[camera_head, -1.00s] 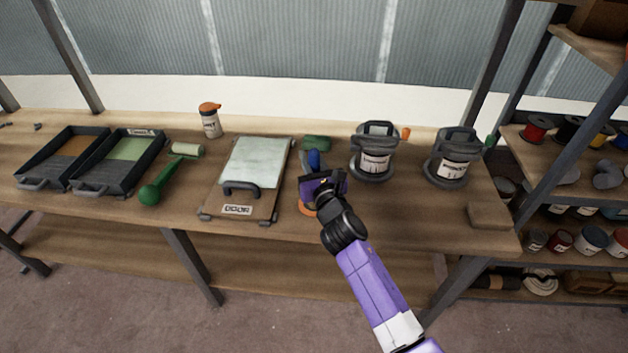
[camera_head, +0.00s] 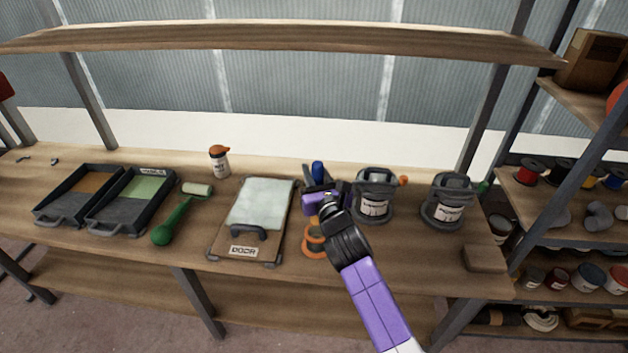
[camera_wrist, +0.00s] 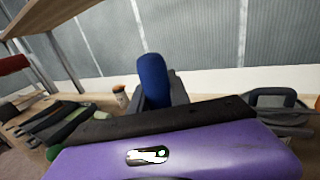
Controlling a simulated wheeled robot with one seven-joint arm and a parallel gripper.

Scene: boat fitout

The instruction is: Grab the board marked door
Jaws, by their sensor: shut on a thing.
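The board marked DOOR (camera_head: 217,245) lies flat on the bench, left of my gripper. It has a pale panel on top, a dark handle near its front and a white label reading DOOR. My gripper (camera_head: 323,200) is to the right of the board and apart from it. It is shut on a blue-handled tool (camera_head: 317,170) with dark grey parts, held above the bench. The tool's blue handle also shows upright in the wrist view (camera_wrist: 153,80), beyond the purple gripper body. The gripped part of the tool is hidden.
Two lidded grey containers (camera_head: 374,207) (camera_head: 447,210) stand right of my gripper. Orange tape rings (camera_head: 313,247) lie below it. A green roller (camera_head: 175,222), two dark trays (camera_head: 102,215) (camera_head: 53,214) and an orange-capped bottle (camera_head: 220,168) are left. An overhead shelf (camera_head: 290,38) spans the back.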

